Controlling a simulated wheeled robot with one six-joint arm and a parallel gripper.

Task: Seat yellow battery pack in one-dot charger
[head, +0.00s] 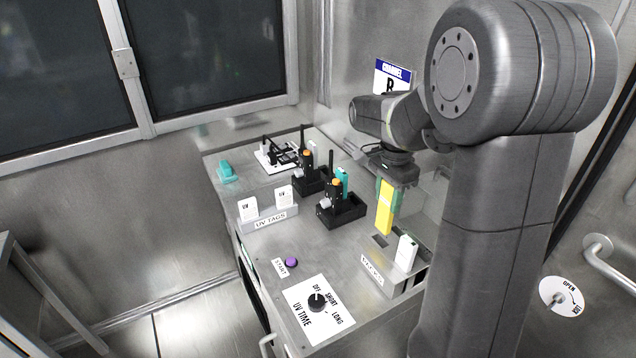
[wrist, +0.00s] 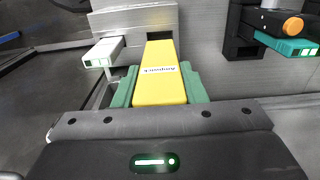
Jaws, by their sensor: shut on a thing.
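The yellow battery pack (head: 384,220) hangs upright in my gripper (head: 388,192), with its lower end just over or at a dark slot in a grey labelled holder (head: 377,277). In the wrist view the pack (wrist: 159,80) lies between the green fingers of my gripper (wrist: 158,88), and its far end is close to the slot in the holder (wrist: 135,18). I cannot tell whether its tip is inside the slot. Two black units with orange knobs, the nearer (head: 341,214) and the farther (head: 309,184), stand on the bench. No dot mark is readable on either.
A white pack (head: 406,254) stands in the holder beside the yellow one. A teal pack (head: 342,180) stands at the nearer black unit. A UV tags stand (head: 262,219), purple button (head: 291,262) and UV time dial (head: 317,301) are on the bench.

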